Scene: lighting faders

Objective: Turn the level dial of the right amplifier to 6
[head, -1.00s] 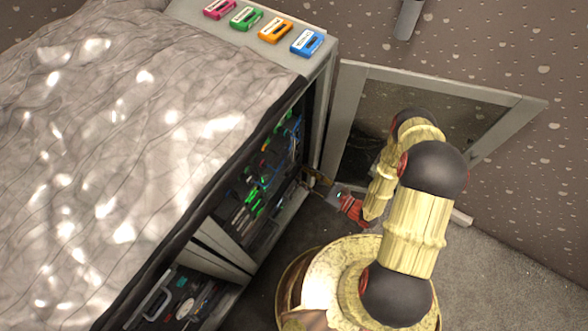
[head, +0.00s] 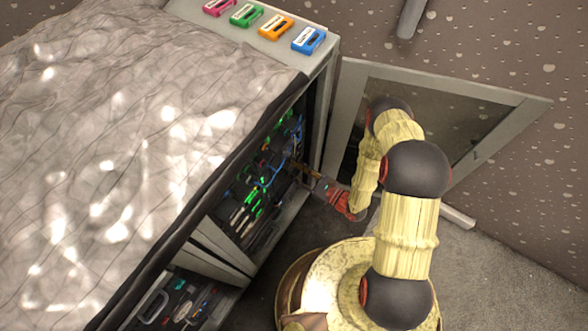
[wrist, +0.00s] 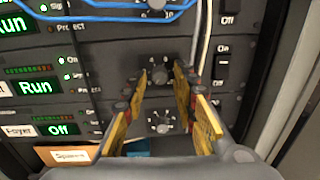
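My gripper (wrist: 163,72) is open, its yellow fingers pointing at an amplifier panel in the rack. A black level dial (wrist: 158,76) with white numerals shows between the fingertips in the wrist view; I cannot tell whether they touch it or what it reads. A second dial (wrist: 160,122) shows lower between the fingers, and a third dial (wrist: 157,3) is cut by the top edge. Green displays (wrist: 38,88) at left read "Run", "Run" and "Off". I cannot tell which panel is the right amplifier. In the head view my gripper (head: 303,170) reaches into the rack front.
A blue cable (wrist: 95,14) crosses the upper panel. Pale cables (wrist: 202,40) hang right of the dials, beside a rocker switch (wrist: 223,66). An orange "Spares" label (wrist: 68,155) is low at left. The open cabinet door (head: 345,115) stands close to my arm.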

